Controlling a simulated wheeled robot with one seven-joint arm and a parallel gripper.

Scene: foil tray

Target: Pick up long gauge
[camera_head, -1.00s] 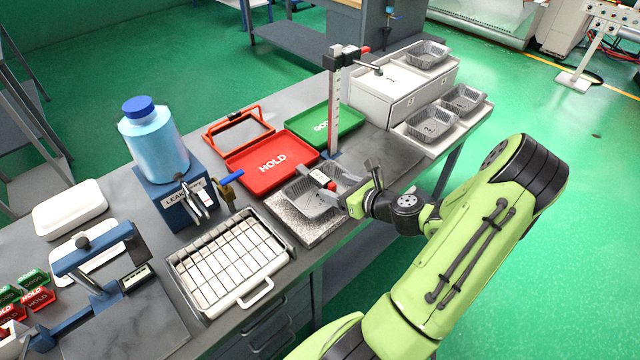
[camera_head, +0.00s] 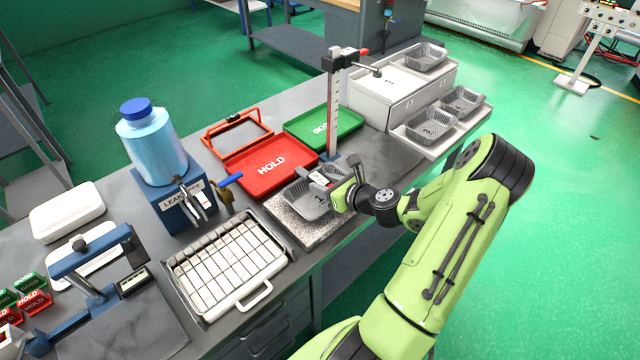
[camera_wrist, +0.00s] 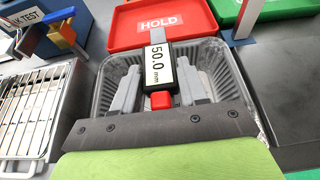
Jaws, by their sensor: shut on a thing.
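The long gauge (camera_wrist: 158,62) is a dark bar with a white label reading 50.0 mm and a red block at its near end. My gripper (camera_wrist: 160,80) is shut on it, with a grey finger on either side. In the head view the gauge (camera_head: 317,178) shows over the foil tray, and my gripper (camera_head: 332,188) reaches it from the right. The foil tray (camera_wrist: 229,75) lies below the fingers, on a speckled grey plate (camera_head: 290,225). I cannot tell whether the gauge touches the tray.
A height stand (camera_head: 333,115) rises just behind the foil tray. The red HOLD tray (camera_head: 245,172) and green tray (camera_head: 345,115) lie behind. A wire rack (camera_head: 230,265) and the blue leak-test stand (camera_head: 172,208) are to the left.

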